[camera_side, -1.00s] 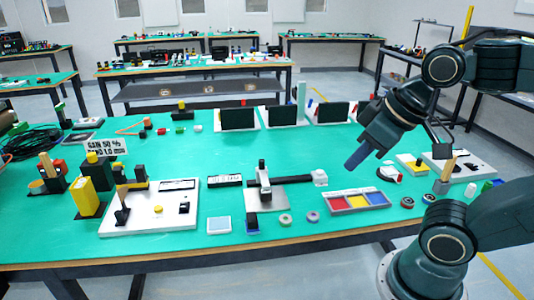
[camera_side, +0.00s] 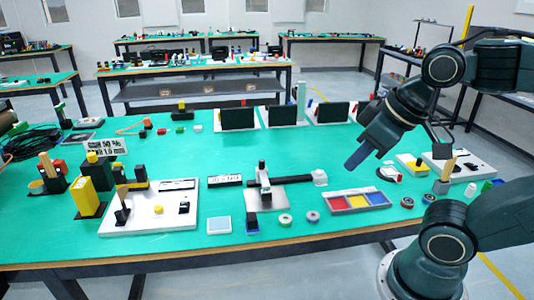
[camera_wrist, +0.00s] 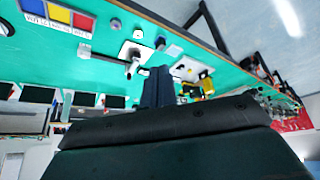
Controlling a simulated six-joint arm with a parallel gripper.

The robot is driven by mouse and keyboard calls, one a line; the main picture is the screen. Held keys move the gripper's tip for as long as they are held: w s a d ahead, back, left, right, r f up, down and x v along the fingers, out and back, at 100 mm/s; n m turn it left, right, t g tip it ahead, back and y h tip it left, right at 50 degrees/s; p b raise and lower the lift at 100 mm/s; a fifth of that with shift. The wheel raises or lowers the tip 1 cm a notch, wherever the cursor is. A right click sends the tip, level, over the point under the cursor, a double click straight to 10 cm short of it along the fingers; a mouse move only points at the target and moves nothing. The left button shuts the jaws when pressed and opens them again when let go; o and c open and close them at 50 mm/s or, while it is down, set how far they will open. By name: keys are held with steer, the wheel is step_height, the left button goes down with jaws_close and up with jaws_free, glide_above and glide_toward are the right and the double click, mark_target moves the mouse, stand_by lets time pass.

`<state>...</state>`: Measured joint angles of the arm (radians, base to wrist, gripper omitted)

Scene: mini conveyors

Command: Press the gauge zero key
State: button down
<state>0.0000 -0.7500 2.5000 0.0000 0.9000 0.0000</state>
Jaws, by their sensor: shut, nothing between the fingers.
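My gripper (camera_side: 356,158) is shut and empty, held in the air above the right half of the green table. In the wrist view its dark fingers (camera_wrist: 157,85) point away over the table. A dark gauge-like stand (camera_side: 263,182) on a grey plate sits at mid-table, left of and below my gripper in the side view. A small readout (camera_side: 225,181) with black characters lies just left of it; its text is too small to read surely. I cannot tell which small part is the zero key. My gripper touches nothing visible.
A tray (camera_side: 358,201) with red, yellow and blue compartments lies between my gripper and the front edge. A white panel (camera_side: 150,220) with a lever stands at left. Black screens (camera_side: 237,118) stand behind. A text sign (camera_side: 105,146) stands at left.

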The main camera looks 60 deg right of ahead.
steer(key=shift+w, duration=0.1)
stand_by(0.5)
steer(key=w+d+m+h, duration=0.1)
steer(key=w+d+m, duration=0.45)
steer(key=w, duration=0.45)
steer(key=m+t+h, duration=0.2)
steer(key=m+h, duration=0.3)
steer(key=m, duration=0.6)
glide_above(321, 173)
step_height(321, 173, down, 18)
steer(key=shift+r, duration=0.2)
steer(key=shift+a+f, duration=0.1)
steer(key=shift+f, duration=0.1)
steer(key=shift+f, duration=4.25)
